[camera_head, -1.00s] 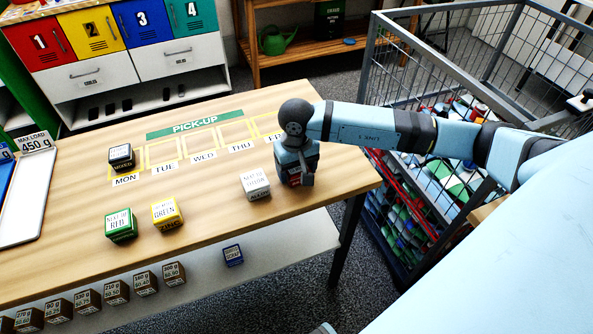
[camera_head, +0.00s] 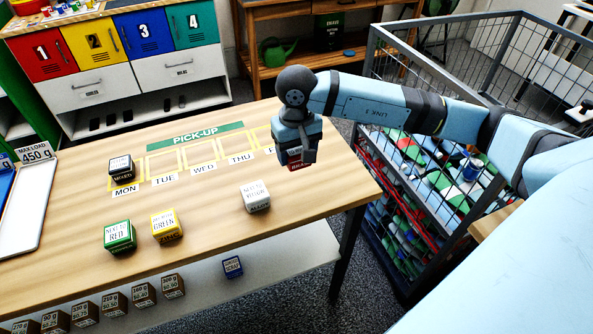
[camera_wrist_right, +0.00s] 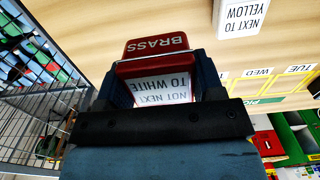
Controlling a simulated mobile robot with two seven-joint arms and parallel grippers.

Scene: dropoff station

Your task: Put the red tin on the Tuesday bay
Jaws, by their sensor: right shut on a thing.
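The red tin (camera_head: 296,160) is between the fingers of my right gripper (camera_head: 298,155), which is shut on it above the table's right end. In the right wrist view the red tin (camera_wrist_right: 156,62) reads "BRASS" and "NOT NEXT TO WHITE", with a finger of the gripper (camera_wrist_right: 158,80) on each side. The Tuesday bay (camera_head: 164,165) is a yellow outline with a "TUE" label and looks empty. A black tin (camera_head: 121,168) stands in the Monday bay beside it. My left gripper is not in view.
On the table (camera_head: 210,235) stand a green tin (camera_head: 120,236), a yellow tin (camera_head: 166,224) and a white tin (camera_head: 256,196), in front of the bays. A wire cage (camera_head: 440,190) stands right of the table. The Wednesday bay (camera_head: 203,154) looks empty.

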